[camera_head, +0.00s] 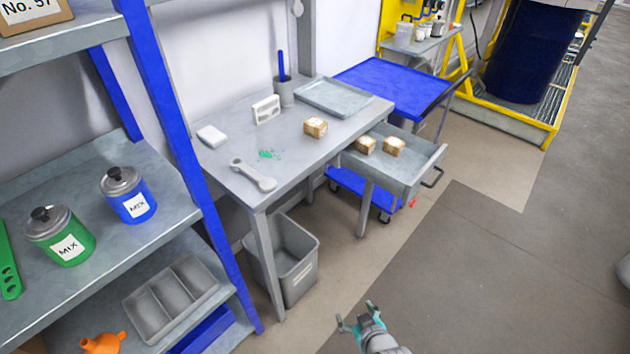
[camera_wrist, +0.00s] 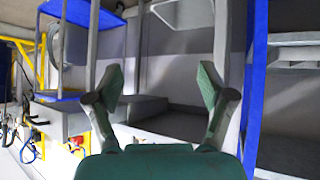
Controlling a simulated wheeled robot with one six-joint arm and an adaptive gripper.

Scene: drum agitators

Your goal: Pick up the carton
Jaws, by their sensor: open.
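Three small brown cartons with pale tops show in the head view. One carton (camera_head: 315,127) sits on the grey workbench (camera_head: 225,165). A second carton (camera_head: 365,146) and a third carton (camera_head: 394,146) sit side by side in the pulled-out grey drawer (camera_head: 415,172). My gripper (camera_head: 357,314) is open and empty over the floor, in front of the bench and well apart from the cartons. Its two green-padded fingers are spread in the wrist view (camera_wrist: 162,82), with no carton recognisable between them.
A wrench (camera_head: 253,175), a white block (camera_head: 212,136) and a tray (camera_head: 345,97) lie on the bench. A blue-posted shelf (camera_head: 185,130) holds MIX cans at left. A blue cart (camera_head: 395,85) stands behind.

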